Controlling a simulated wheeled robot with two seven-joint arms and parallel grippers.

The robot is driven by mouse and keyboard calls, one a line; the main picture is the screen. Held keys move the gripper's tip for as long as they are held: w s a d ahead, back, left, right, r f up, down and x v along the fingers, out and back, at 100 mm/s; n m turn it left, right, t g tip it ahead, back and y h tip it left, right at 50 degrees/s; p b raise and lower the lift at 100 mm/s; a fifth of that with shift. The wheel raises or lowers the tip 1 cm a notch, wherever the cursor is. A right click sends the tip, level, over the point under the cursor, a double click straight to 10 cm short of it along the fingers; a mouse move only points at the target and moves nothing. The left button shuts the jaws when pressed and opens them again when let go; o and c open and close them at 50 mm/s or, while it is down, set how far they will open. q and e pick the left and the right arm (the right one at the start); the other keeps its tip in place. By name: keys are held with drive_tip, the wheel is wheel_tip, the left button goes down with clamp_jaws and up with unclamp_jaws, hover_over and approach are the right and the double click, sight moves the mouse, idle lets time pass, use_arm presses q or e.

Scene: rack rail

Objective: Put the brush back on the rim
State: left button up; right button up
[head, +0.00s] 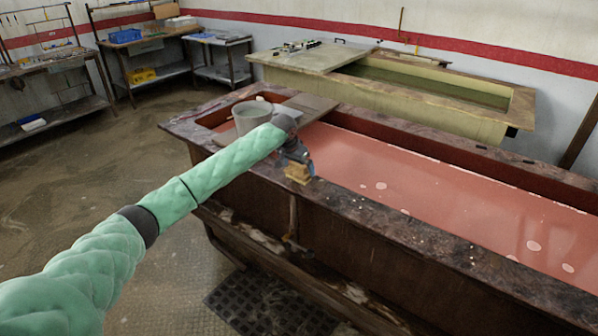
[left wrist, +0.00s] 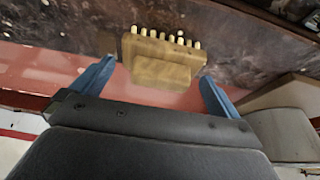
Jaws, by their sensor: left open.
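In the left wrist view the brush (left wrist: 160,63) shows a row of pale stubs along one side. It overlaps the dark rim (left wrist: 70,22) and the red liquid in that view; I cannot tell how much of it rests on the rim. My left gripper (head: 299,160) is just above the brush. Its blue fingers (left wrist: 158,76) are open, one on each side of the brush, with gaps visible. My right gripper is not in view.
The long vat holds red liquid (head: 440,205). A grey bucket (head: 252,117) and a board (head: 307,107) are at its far left end. A second pale vat (head: 480,123) stands behind. Workbenches (head: 150,45) line the back left. A dark mat (head: 268,302) lies on the floor.

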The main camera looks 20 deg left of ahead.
use_arm(q)
drive_tip(key=b+v, duration=0.2)
drive_tip(key=v, duration=0.7)
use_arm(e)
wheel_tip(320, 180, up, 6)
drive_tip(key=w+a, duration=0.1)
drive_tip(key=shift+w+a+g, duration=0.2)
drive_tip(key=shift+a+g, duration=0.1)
use_arm(q)
drive_tip(key=shift+s+a+r, duration=0.1)
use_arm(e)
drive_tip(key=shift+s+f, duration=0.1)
